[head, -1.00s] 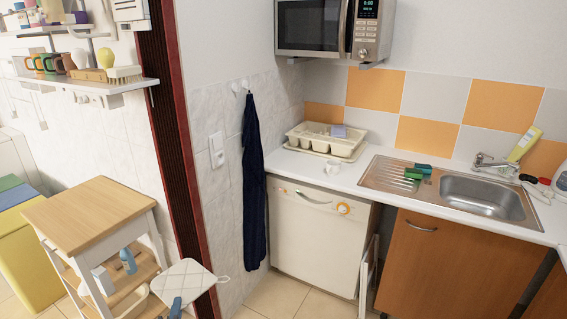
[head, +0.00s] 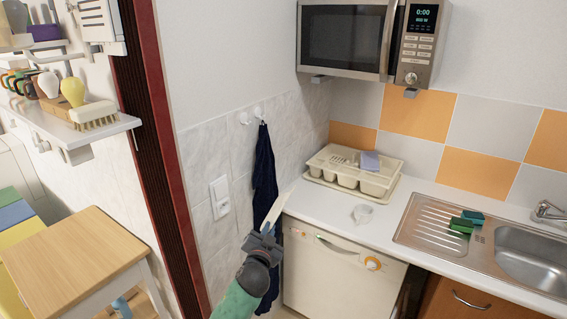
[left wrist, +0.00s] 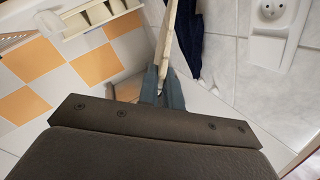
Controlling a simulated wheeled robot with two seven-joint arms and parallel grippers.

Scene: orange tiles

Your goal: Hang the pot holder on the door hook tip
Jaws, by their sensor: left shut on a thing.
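My left gripper (head: 265,238) is shut on the pot holder (head: 274,214), a cream-white pad turned nearly edge-on, pointing up from the fingers. In the left wrist view the pot holder (left wrist: 169,38) is a thin pale strip rising from between the gray fingers (left wrist: 162,90). Two small white hooks show on the wall: the left hook (head: 244,118) looks bare, and a dark navy cloth (head: 264,165) hangs from the right hook (head: 259,112). The pot holder is well below the hooks, in front of the cloth's lower part; whether it touches the cloth I cannot tell. My right gripper is out of view.
A dark red door frame (head: 160,150) is left. A wooden-topped cart (head: 70,255) stands at lower left.

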